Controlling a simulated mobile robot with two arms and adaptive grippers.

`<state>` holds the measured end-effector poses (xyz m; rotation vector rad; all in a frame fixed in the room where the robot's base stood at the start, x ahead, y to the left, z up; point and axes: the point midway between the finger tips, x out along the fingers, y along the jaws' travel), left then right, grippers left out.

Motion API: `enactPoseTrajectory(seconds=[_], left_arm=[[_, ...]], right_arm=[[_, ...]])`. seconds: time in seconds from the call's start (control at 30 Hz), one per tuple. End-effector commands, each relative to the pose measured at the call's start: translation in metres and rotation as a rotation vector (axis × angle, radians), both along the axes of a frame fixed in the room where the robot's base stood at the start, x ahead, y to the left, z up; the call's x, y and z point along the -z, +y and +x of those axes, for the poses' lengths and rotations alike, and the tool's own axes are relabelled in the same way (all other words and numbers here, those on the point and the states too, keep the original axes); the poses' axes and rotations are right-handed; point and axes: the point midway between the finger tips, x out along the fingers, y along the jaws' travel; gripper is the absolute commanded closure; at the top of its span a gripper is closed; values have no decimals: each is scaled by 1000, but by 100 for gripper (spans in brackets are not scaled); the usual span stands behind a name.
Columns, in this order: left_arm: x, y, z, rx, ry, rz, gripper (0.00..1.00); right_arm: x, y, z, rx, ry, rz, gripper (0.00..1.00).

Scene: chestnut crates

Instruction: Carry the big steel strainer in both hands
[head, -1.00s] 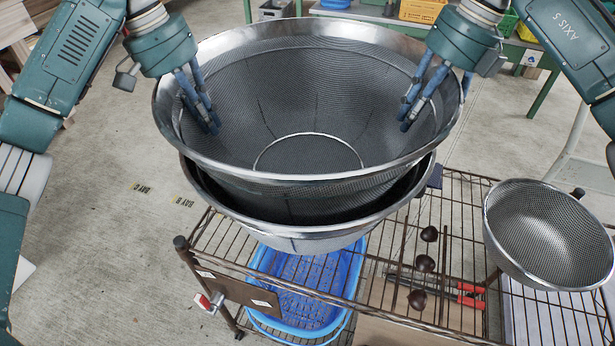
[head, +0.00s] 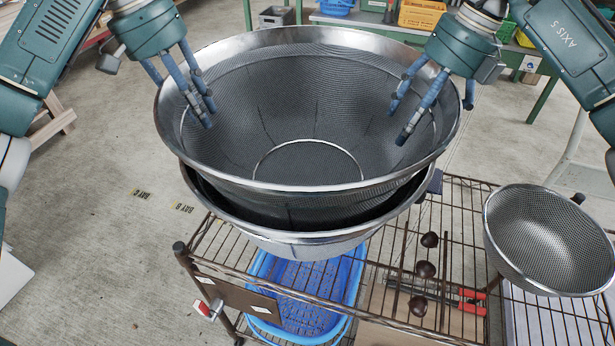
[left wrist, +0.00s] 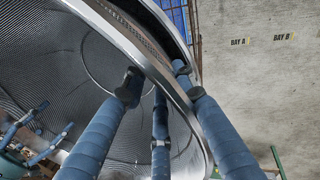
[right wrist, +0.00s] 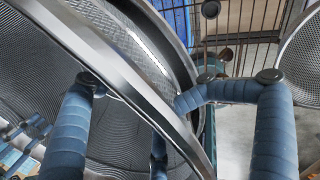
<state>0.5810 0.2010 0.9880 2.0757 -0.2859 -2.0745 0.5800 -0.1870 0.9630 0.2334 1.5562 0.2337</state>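The left wrist view shows the rim (left wrist: 165,75) between spread fingers. My right gripper (head: 425,110) is open astride the right rim. In the right wrist view the rim (right wrist: 120,75) passes between its fingers with gaps. Whether any finger touches the rim is unclear.
A smaller mesh strainer (head: 545,235) sits at the rack's right. A blue basket (head: 300,315) is below. Concrete floor is open at left; a bench with crates (head: 420,14) stands behind.

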Motion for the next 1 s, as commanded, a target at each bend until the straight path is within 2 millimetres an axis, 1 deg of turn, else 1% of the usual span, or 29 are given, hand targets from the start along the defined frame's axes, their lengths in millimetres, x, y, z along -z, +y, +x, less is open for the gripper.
enactPoseTrajectory(seconds=[0.03,0.2,0.37,0.47,0.57,0.83,0.9,1.0], left_arm=[[-9,3,0,-3,-2,0,72],[-29,8,0,-1,-2,0,72],[-37,10,0,0,-1,-1,72],[-38,10,0,1,0,-2,72],[-38,10,0,1,0,-2,72],[-38,10,0,1,0,-2,72],[-38,10,0,1,0,-2,72],[-37,10,0,1,0,-2,72]], right_arm=[[0,1,0,-1,1,1,34],[0,1,0,-1,1,1,34],[-1,0,0,-1,0,1,34],[-9,-2,0,0,-2,1,34],[-25,-6,1,0,-3,2,34],[-82,-24,1,2,-4,1,34],[-94,-28,0,1,-3,0,34],[-104,-32,0,0,-1,-1,34]])
